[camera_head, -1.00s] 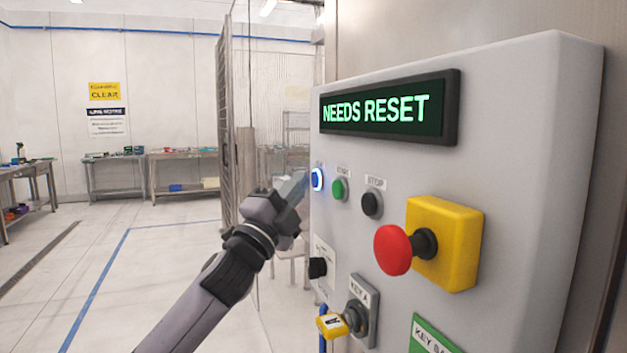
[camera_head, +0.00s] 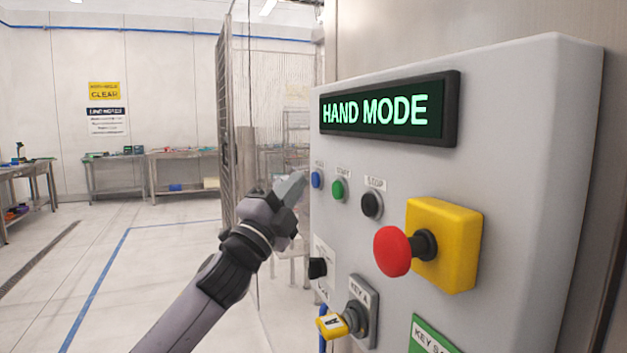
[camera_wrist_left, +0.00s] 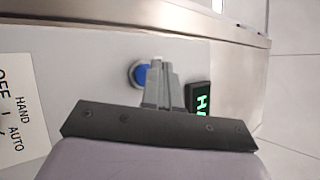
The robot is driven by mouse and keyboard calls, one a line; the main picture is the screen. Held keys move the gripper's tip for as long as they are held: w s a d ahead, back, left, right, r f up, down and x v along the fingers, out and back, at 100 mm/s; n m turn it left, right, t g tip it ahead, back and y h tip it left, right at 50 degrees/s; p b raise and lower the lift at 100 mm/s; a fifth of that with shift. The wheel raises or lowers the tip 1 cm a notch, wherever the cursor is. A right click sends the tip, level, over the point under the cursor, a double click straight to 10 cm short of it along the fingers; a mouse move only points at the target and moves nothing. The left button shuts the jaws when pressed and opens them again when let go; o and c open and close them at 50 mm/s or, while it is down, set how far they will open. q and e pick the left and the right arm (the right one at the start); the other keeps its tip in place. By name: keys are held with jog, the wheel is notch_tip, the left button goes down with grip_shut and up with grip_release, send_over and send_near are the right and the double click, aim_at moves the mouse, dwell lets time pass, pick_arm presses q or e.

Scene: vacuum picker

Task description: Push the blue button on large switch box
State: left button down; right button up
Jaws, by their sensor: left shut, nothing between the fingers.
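The large switch box (camera_head: 500,120) is a light grey panel at the right of the head view. Its display (camera_head: 388,108) reads HAND MODE in green. The blue button (camera_head: 317,179) is unlit, at the box's left edge, left of a green and a black button. My left gripper (camera_head: 296,184) is shut and empty, its tip just left of the blue button. In the left wrist view the fingers (camera_wrist_left: 161,84) point at the panel beside the blue button (camera_wrist_left: 139,73), partly covering its edge. Whether they touch it I cannot tell. My right gripper is out of view.
A red emergency knob (camera_head: 392,251) on a yellow block sticks out from the box. Below are a black selector (camera_head: 317,268) and a yellow key (camera_head: 332,323). A mesh fence (camera_head: 224,130) stands behind my arm. Open floor lies to the left.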

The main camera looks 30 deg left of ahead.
pick_arm(q)
jog(key=shift+s+a, duration=0.15)
jog(key=shift+s, duration=0.05)
jog(key=s+a, duration=0.1)
jog(key=s, duration=0.1)
jog(key=s+a, duration=0.2)
jog(key=shift+a, duration=0.1)
dwell(0.5)
jog(key=shift+w, duration=0.1)
dwell(0.5)
jog(key=s+d+f+n+g+p, duration=0.1)
jog(key=d+f+n+g, duration=0.15)
jog(key=f, duration=0.75)
jog(key=s+d+f+n+g, duration=0.1)
jog(key=d+f+n+g, duration=0.15)
jog(key=f, duration=0.85)
jog(key=s+d+f+n+g+p, duration=0.1)
jog(key=s+d+f+n+g, duration=0.15)
jog(key=f, duration=0.75)
jog(key=s+d+f+n+g, duration=0.3)
jog(key=s+d+f+n, duration=0.1)
jog(key=s+f, duration=0.6)
jog(key=s+d+f+n+g+p, duration=0.1)
jog(key=s+d+f+n+g, duration=0.2)
jog(key=s+f, duration=0.6)
jog(key=shift+s+d+f+n, duration=0.35)
jog(key=shift+f+n, duration=0.1)
jog(key=shift+f, duration=0.2)
